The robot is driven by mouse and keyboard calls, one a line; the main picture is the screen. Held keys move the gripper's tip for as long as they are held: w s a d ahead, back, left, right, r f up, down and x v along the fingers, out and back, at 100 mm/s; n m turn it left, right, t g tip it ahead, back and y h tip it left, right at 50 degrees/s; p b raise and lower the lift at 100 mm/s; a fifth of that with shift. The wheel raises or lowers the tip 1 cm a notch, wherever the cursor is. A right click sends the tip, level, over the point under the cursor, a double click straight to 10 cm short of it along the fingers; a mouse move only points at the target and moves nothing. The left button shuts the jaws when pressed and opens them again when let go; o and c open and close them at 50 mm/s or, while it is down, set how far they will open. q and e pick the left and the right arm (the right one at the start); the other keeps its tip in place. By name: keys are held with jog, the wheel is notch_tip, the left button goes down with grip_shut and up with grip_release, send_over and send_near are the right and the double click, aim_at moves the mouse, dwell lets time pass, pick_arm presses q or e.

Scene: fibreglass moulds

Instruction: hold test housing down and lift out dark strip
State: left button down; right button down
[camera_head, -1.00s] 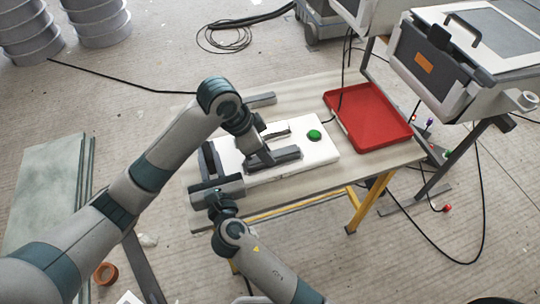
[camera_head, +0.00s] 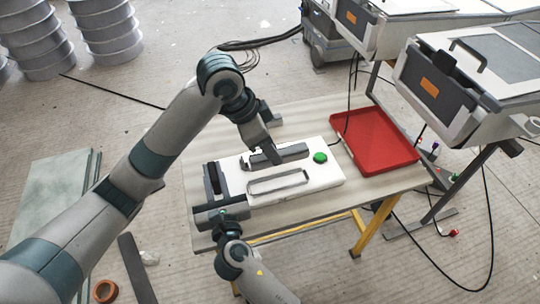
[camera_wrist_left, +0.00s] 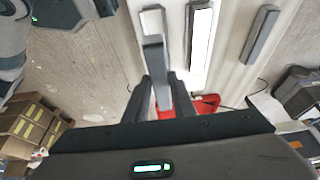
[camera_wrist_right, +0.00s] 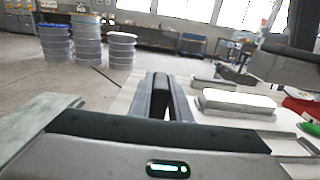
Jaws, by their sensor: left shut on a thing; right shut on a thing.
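The test housing (camera_head: 320,180) is a flat white block on the table with a green button (camera_head: 320,157). A dark upright bar (camera_head: 211,179) stands at its left end. My right gripper (camera_wrist_right: 158,98) is shut on this dark bar, which shows between its fingers in the right wrist view. My left gripper (camera_head: 271,158) is shut on the dark strip (camera_head: 290,152), which also shows end-on between the fingers in the left wrist view (camera_wrist_left: 154,65). The strip is raised above the housing. A grey-rimmed slot (camera_head: 278,191) lies open and empty in front of it.
A red tray (camera_head: 375,140) lies at the table's right end. A loose grey bar (camera_wrist_left: 261,33) rests on the table behind the housing. A white-topped block (camera_wrist_right: 238,103) on the housing is mostly hidden in the head view. Machines stand beyond the right edge.

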dwell(0.4)
jog(key=c, duration=1.6)
grip_release()
jog(key=shift+o, duration=0.2)
jog(key=shift+s, duration=0.1)
jog(key=v, duration=1.2)
